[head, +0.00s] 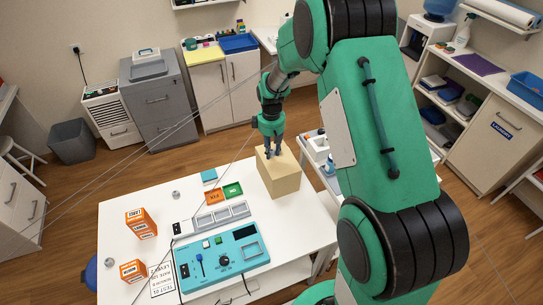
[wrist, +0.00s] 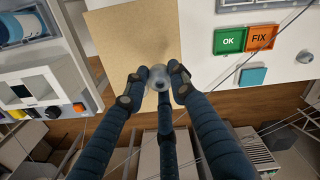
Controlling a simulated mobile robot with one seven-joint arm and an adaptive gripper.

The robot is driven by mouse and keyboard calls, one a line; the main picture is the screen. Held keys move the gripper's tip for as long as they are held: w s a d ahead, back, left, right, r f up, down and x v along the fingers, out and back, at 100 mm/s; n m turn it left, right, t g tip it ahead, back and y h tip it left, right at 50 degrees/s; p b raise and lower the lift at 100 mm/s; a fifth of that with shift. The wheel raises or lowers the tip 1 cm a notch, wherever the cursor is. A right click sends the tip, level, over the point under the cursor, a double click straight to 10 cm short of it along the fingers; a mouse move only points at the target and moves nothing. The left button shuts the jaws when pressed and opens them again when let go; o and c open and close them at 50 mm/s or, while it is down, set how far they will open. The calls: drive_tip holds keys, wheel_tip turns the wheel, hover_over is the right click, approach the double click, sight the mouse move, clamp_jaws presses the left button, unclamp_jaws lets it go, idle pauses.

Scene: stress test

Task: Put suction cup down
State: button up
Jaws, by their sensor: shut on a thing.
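My gripper (wrist: 163,92) is shut on a small grey round piece, which looks like the suction cup (wrist: 159,74), held between its dark blue fingertips. In the head view my gripper (head: 273,152) is at the top of a plain beige block (head: 287,184) at the table's far right corner. The block's top also fills the upper middle of the wrist view (wrist: 118,38), behind the held piece. I cannot tell whether the piece touches the block. In the head view the fingers hide the piece.
The white table (head: 120,215) bears a turquoise control panel (head: 222,257), orange boxes (head: 140,223), a green OK tile (head: 233,189), an orange FIX tile (head: 214,196) and small grey knobs. A white side stand (head: 318,148) with equipment is close right of the block. Thin lines cross the view.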

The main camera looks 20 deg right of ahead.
sight(272, 156)
drive_tip(key=shift+f, duration=1.65)
drive_tip(key=shift+f, duration=0.1)
drive_tip(key=o, duration=0.8)
wheel_tip(272, 156, up, 12)
drive_tip(key=shift+r, duration=0.15)
